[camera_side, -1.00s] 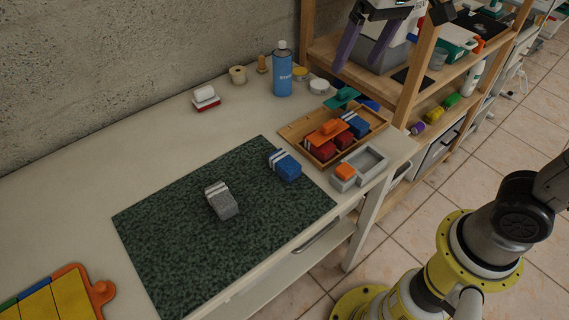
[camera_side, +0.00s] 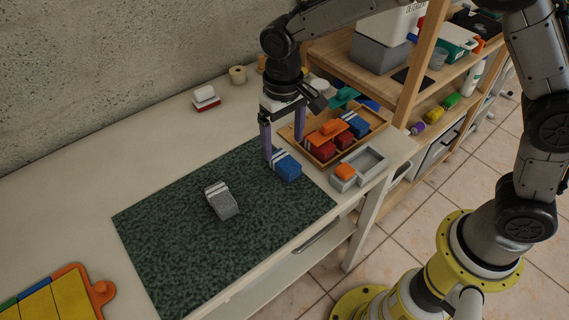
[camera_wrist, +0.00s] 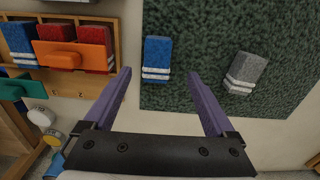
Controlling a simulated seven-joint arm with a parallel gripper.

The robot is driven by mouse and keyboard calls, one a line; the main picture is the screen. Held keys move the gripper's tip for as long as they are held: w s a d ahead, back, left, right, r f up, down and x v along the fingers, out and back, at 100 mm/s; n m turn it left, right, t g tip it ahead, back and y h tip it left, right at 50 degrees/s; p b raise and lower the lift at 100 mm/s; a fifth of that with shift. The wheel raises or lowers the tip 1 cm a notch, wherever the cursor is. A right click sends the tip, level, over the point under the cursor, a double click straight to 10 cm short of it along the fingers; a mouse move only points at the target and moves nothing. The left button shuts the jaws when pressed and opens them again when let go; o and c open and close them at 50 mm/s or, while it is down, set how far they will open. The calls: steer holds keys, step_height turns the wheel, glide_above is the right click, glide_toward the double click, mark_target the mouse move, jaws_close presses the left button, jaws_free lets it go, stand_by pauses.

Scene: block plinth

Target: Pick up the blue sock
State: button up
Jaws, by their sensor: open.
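The blue sock (camera_side: 287,168), a folded block with white stripes at one end, lies on the dark green mat (camera_side: 160,219) near its right back edge. It also shows in the wrist view (camera_wrist: 157,57), ahead of and between the finger lines. My gripper (camera_side: 283,151) is open, its purple fingers at the striped end of the blue sock in the side view. In the wrist view the gap between the fingertips (camera_wrist: 158,73) is empty around the sock's striped end; I cannot tell how high they are. A grey sock (camera_side: 221,201) with white stripes lies on the mat to the left.
A wooden tray (camera_side: 378,126) with red and blue folded socks and an orange piece stands right of the mat. A grey tray (camera_side: 375,168) with an orange block is in front of it. A red-and-white block (camera_side: 206,98) lies at the back.

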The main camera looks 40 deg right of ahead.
mark_target(285, 160)
steer(key=shift+w+d+f, duration=0.1)
steer(key=shift+d+f, duration=0.05)
steer(key=shift+f, duration=1.45)
steer(key=shift+d+f, duration=0.1)
steer(key=shift+f, duration=1.45)
steer(key=c, duration=1.4)
steer(key=shift+r, duration=0.15)
